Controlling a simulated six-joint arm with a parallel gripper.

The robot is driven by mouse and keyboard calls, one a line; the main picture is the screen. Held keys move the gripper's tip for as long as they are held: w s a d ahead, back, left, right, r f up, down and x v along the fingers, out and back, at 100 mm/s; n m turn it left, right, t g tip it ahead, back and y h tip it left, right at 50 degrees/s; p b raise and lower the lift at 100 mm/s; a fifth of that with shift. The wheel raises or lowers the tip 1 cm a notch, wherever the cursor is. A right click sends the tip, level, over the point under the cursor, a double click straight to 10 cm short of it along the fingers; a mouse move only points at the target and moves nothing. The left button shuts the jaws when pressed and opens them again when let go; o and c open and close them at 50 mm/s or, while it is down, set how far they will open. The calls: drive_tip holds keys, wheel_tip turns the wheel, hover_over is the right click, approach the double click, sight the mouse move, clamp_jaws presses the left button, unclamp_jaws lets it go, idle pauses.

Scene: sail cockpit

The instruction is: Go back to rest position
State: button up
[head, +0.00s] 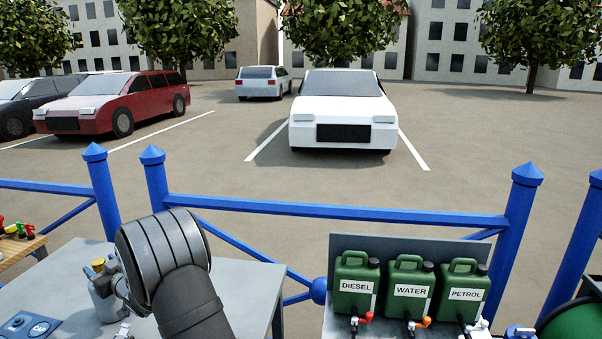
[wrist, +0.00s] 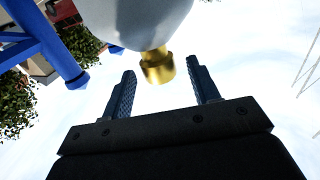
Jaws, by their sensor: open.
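My gripper (wrist: 163,68) shows in the wrist view with its two dark blue ridged fingers apart. A rounded light grey body with a brass-coloured end (wrist: 157,66) appears between the fingertips in that picture. I see gaps on both sides of the brass end, and no finger visibly touches it. In the head view, a light grey container with a yellow cap (head: 98,265) stands on the grey table, just left of my arm. My arm hides much of the gripper there. I cannot tell for sure that both views show the same object.
Green cans marked diesel (head: 355,285), water (head: 409,288) and petrol (head: 463,291) stand in a rack at right. A blue railing (head: 340,211) runs behind the grey table (head: 247,283). A wooden board (head: 20,247) with coloured handles is at far left. Parked cars stand beyond.

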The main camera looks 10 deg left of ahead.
sight(96, 261)
drive_tip(key=x, duration=0.4)
drive_tip(key=shift+r, duration=1.15)
